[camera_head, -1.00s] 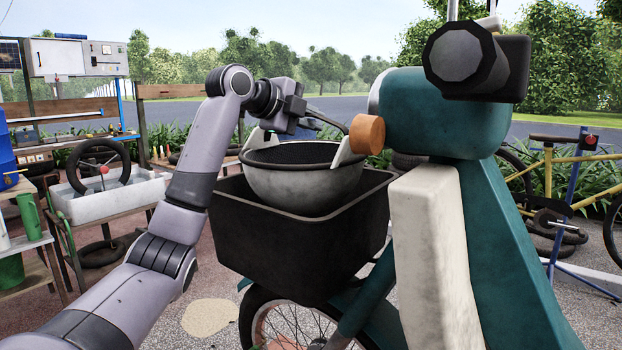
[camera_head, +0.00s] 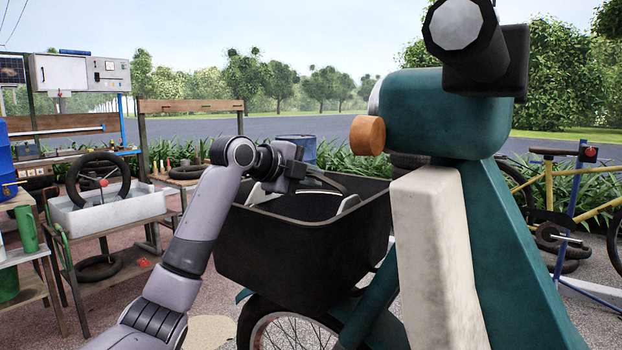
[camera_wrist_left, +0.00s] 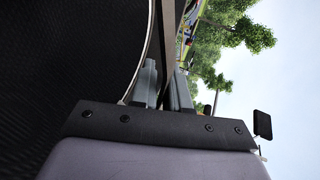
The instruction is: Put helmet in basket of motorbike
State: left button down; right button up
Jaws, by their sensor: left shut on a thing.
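The helmet is grey with a dark inside and pale side pieces; it sits upside down inside the black basket (camera_head: 305,252) on the front of the teal motorbike (camera_head: 440,120). The basket wall hides most of it, and a pale side piece of the helmet (camera_head: 348,204) shows above the rim. My right gripper is not in view.
A bench with a white tub (camera_head: 105,212) and tyre is at left. A yellow bicycle (camera_head: 555,175) on a blue stand is at right.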

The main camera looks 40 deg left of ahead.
pick_arm(q)
jog(key=c, duration=1.5)
grip_release()
jog(key=shift+f, duration=0.15)
jog(key=o, duration=0.4)
jog(key=shift+r, duration=0.25)
jog(key=shift+s, duration=0.35)
jog(key=b+v, duration=0.1)
jog(key=v, duration=1)
jog(key=shift+s+r+b, duration=0.1)
jog(key=shift+s+b, duration=0.05)
jog(key=shift+b, duration=0.15)
